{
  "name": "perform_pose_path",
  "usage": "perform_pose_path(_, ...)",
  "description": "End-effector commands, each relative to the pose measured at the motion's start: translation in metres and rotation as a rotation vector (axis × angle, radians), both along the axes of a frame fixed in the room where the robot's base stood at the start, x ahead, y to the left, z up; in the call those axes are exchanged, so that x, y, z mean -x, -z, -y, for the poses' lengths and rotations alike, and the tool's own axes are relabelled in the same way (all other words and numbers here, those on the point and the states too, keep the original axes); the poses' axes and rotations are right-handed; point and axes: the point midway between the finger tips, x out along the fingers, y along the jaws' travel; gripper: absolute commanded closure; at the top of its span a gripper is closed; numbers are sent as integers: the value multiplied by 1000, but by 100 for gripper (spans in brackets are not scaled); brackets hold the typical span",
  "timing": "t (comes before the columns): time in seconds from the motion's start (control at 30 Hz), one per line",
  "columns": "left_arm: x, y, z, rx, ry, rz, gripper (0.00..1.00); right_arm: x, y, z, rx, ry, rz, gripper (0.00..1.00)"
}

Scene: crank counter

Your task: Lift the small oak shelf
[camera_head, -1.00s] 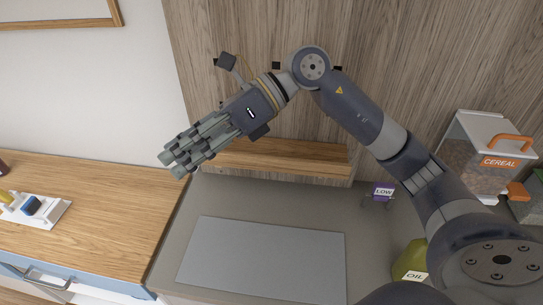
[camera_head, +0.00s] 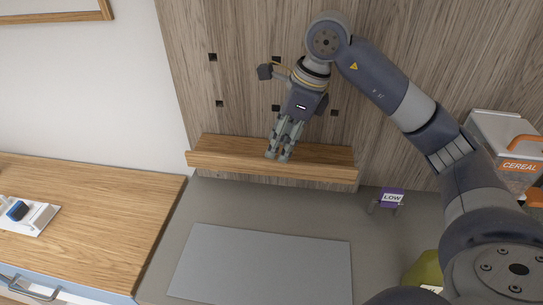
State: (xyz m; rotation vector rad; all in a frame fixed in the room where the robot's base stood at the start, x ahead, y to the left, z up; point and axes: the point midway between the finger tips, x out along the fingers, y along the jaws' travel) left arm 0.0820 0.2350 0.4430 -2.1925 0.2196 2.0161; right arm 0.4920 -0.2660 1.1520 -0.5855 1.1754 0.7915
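The small oak shelf (camera_head: 225,155) is a long wooden ledge low against the wood-grain back panel (camera_head: 240,60), above the grey counter. It looks level. My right gripper (camera_head: 278,156) hangs fingers-down in front of the shelf's middle, its fingertips overlapping the shelf's top in the picture. I cannot tell whether they touch it. The visible fingers are nearly side by side, and their opening cannot be judged from this angle. The part of the shelf behind the fingers is hidden. My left gripper is not in view.
Several dark square holes mark the panel above the shelf. A grey mat (camera_head: 262,265) lies on the counter (camera_head: 195,210) below. A purple LOW sign (camera_head: 392,197), a cereal container (camera_head: 505,150) and a yellow-green container (camera_head: 427,270) stand at right. A wooden worktop (camera_head: 90,215) is at left.

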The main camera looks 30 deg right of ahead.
Motion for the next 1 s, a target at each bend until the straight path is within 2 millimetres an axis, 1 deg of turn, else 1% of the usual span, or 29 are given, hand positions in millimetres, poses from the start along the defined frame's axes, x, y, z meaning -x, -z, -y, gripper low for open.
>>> perform_pose_path(0.07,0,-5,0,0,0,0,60,-1,4,-3,-1,-2,-3,65)
perform_pose_path(0.23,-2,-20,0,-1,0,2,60,-5,22,-15,-2,-4,-6,65)
perform_pose_path(0.3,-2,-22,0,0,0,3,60,-8,33,-17,-3,-2,-5,65)
perform_pose_path(0.4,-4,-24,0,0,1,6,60,-10,43,-19,-3,-1,-2,65)
perform_pose_path(0.5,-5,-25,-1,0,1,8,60,-11,47,-20,-2,-2,-1,65)
perform_pose_path(0.67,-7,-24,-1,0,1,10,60,-11,48,-20,-1,-1,0,65)
perform_pose_path(0.7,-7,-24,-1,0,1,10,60,-11,48,-20,-1,-1,0,67)
perform_pose_path(0.77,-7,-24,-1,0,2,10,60,-11,48,-20,-1,-1,0,81)
perform_pose_path(0.8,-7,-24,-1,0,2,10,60,-11,48,-20,-2,-1,1,90)
perform_pose_path(0.83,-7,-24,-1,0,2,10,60,-11,48,-20,-2,-1,1,97)
perform_pose_path(0.87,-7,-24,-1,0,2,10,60,-11,48,-20,-2,-1,1,100)
perform_pose_path(1.0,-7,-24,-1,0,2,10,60,-11,47,-20,-2,-1,1,100)
